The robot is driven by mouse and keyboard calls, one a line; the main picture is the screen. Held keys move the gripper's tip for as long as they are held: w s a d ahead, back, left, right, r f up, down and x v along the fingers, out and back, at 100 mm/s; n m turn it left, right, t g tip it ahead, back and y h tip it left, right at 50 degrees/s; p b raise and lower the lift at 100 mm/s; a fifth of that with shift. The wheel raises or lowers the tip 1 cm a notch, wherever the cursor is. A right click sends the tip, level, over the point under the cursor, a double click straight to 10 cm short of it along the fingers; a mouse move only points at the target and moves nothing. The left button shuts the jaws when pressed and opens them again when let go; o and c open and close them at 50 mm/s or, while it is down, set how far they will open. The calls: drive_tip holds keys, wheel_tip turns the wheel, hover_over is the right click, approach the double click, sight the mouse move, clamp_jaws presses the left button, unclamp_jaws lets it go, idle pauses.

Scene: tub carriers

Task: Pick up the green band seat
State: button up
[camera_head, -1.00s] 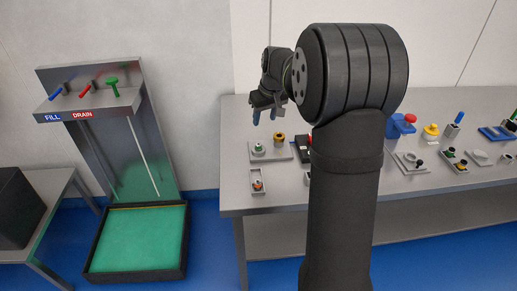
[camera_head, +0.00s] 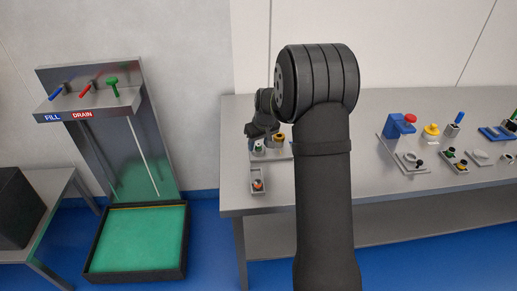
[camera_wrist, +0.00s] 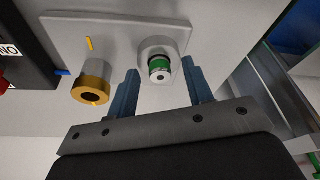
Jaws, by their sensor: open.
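The green band seat (camera_wrist: 160,67) is a small grey cylinder with a green band and a hole in its face. It stands on a grey plate (camera_wrist: 115,22) in the wrist view, and it also shows in the head view (camera_head: 258,148). My gripper (camera_wrist: 160,85) is open, with one blue finger on each side of the seat. I cannot tell whether either finger touches it. In the head view my gripper (camera_head: 259,140) is over the plate at the table's left end, and its fingers are mostly hidden.
A gold-banded seat (camera_wrist: 92,88) stands on the same plate, just left of my left finger. A small tray (camera_head: 257,185) with a part in it lies nearer the table's front edge. Several other fixtures, including a blue one with a red knob (camera_head: 400,124), stand farther right.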

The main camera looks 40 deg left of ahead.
clamp_jaws()
drive_tip(key=shift+r, duration=0.1)
